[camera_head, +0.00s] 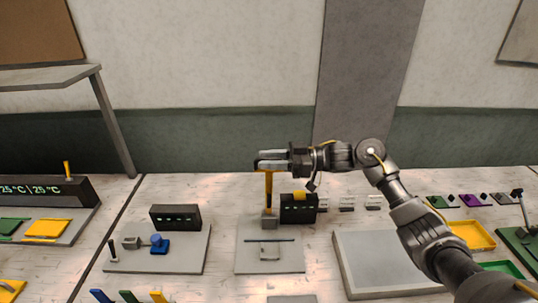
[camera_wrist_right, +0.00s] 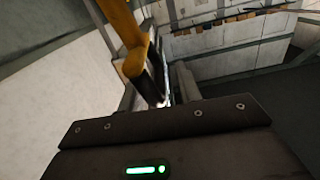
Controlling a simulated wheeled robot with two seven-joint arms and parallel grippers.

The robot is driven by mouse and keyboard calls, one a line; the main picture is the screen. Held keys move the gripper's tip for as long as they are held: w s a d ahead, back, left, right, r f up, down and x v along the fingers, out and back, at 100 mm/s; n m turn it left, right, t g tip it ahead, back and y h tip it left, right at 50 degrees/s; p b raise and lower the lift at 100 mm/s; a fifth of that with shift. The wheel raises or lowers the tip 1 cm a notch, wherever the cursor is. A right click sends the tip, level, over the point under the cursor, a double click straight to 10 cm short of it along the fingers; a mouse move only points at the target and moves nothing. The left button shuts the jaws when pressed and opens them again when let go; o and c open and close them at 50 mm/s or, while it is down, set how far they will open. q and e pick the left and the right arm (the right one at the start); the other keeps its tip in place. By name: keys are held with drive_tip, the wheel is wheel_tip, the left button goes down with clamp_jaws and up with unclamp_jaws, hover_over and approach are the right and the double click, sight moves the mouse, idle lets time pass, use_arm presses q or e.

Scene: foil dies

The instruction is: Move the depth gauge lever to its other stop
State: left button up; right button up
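The yellow lever (camera_head: 269,188) stands about upright on a small grey block at the back of a grey base plate (camera_head: 272,265). A black display box (camera_head: 299,209) stands just right of it, with a yellow piece on its top edge. My right gripper (camera_head: 268,161) comes in from the right at the lever's top, and its fingers overlap the top there. In the right wrist view, a yellow bar (camera_wrist_right: 122,24) runs down to a dark fingertip (camera_wrist_right: 150,75). I cannot tell whether the fingers close on the lever. My left gripper is not in view.
Left of the plate is another grey plate (camera_head: 186,258) with a black box and a blue knob. Right of it lies a large grey tray (camera_head: 345,278), partly under my right arm. Yellow (camera_head: 474,235) and green trays stand farther right. A shelf (camera_head: 55,77) is at upper left.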

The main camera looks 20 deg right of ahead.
drive_tip(key=shift+w+a, duration=0.1)
drive_tip(key=shift+a, duration=0.05)
drive_tip(key=shift+c, duration=0.4)
clamp_jaws()
drive_tip(key=shift+f, duration=0.1)
